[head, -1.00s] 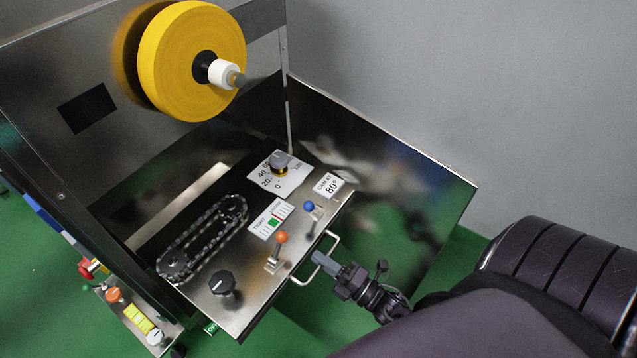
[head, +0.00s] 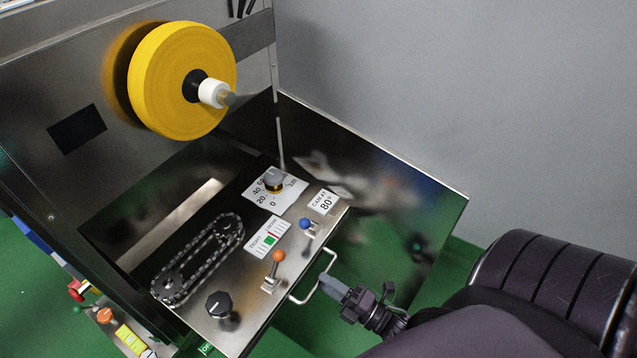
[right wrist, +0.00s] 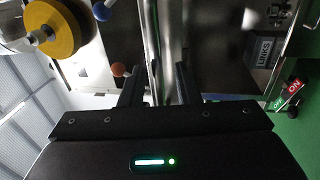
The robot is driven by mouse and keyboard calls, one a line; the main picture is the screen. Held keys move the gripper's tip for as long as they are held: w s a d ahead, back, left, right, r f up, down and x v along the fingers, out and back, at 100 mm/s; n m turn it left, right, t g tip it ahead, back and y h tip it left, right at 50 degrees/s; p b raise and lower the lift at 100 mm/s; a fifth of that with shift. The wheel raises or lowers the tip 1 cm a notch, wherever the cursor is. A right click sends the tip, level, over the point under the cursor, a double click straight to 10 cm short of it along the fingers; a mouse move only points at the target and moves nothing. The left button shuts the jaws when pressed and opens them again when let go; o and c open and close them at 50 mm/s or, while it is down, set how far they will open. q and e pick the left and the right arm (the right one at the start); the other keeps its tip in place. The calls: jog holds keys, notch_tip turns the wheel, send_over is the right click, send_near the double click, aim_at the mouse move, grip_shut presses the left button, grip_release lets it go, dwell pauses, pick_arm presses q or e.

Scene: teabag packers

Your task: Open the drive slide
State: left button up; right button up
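The drive slide (head: 236,318) is a metal drawer top that stands drawn out from the machine, with a chain loop (head: 200,258), knobs and levers on it. A U-shaped metal handle (head: 331,259) sticks out from its front edge. My right gripper (head: 325,279) is at the handle's outer bar in the head view; whether it touches is unclear. In the right wrist view, its two dark fingers (right wrist: 159,84) are apart, with a thin bright bar seen between or just beyond them. My left gripper is not in view.
A yellow roll (head: 178,80) sits on the machine face above. A polished metal panel (head: 410,215) stands behind the slide on the right. A lower control plate (head: 127,340) is at the left. Green floor lies around the machine.

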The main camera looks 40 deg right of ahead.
jog(key=shift+v, duration=2.35)
